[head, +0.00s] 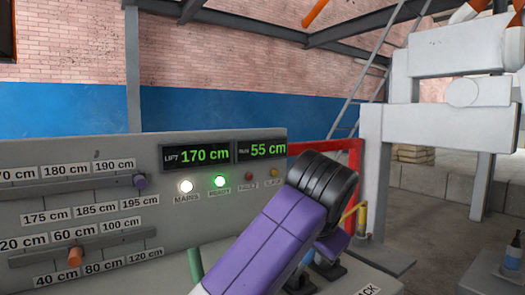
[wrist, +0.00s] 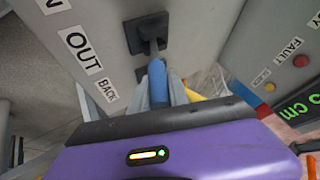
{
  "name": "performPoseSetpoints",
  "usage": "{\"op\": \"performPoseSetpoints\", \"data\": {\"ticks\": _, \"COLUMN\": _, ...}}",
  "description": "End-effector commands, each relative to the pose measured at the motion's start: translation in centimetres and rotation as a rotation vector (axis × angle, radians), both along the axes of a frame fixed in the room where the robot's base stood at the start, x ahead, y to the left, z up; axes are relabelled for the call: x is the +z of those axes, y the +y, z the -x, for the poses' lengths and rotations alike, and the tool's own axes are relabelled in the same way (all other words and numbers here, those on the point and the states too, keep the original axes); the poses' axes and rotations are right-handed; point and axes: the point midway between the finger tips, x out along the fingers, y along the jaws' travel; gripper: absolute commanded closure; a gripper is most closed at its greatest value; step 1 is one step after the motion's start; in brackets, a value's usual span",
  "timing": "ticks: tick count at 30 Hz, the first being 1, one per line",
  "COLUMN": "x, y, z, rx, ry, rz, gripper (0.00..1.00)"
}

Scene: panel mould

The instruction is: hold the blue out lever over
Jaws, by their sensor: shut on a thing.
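The blue lever (wrist: 157,82) shows in the wrist view, rising from a black boot (wrist: 146,36) on the grey panel. The label "OUT" (wrist: 81,52) is beside it, with "BACK" below. My gripper (wrist: 170,94) is shut on the blue lever, its grey fingers around the handle. I cannot tell how far the lever is tilted. In the head view my purple arm reaches down to the sloping desk and hides most of the lever and fingers.
The panel's displays read 170 cm (head: 198,156) and 55 cm (head: 262,149). The white mains lamp (head: 186,186) and green ready lamp (head: 219,181) are lit. A red frame (head: 330,148) stands behind.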

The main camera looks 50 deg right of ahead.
Motion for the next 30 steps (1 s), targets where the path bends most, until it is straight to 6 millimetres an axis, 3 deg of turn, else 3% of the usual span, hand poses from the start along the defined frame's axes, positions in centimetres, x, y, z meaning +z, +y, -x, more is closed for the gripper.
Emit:
{"op": "performPoseSetpoints", "data": {"ticks": 7, "x": 0.0, "y": -0.1, "z": -0.1, "rx": -0.003, "ry": 0.004, "rz": -0.003, "gripper": 1.0}}
{"op": "performPoseSetpoints", "data": {"ticks": 18, "x": 2.4, "y": -1.2, "z": -4.7, "rx": 0.003, "ry": -0.004, "rz": 0.003, "gripper": 1.0}}
{"op": "performPoseSetpoints", "data": {"ticks": 26, "x": 2.5, "y": -1.1, "z": -5.2, "rx": 0.007, "ry": -0.008, "rz": 0.003, "gripper": 1.0}}
{"op": "performPoseSetpoints", "data": {"ticks": 27, "x": 2.5, "y": -1.0, "z": -5.3, "rx": 0.008, "ry": -0.009, "rz": 0.002, "gripper": 0.63}}
{"op": "performPoseSetpoints", "data": {"ticks": 28, "x": 2.5, "y": -1.0, "z": -5.3, "rx": 0.008, "ry": -0.009, "rz": 0.002, "gripper": 0.57}}
{"op": "performPoseSetpoints", "data": {"ticks": 30, "x": 2.4, "y": -1.0, "z": -5.2, "rx": 0.007, "ry": -0.006, "rz": 0.001, "gripper": 0.57}}
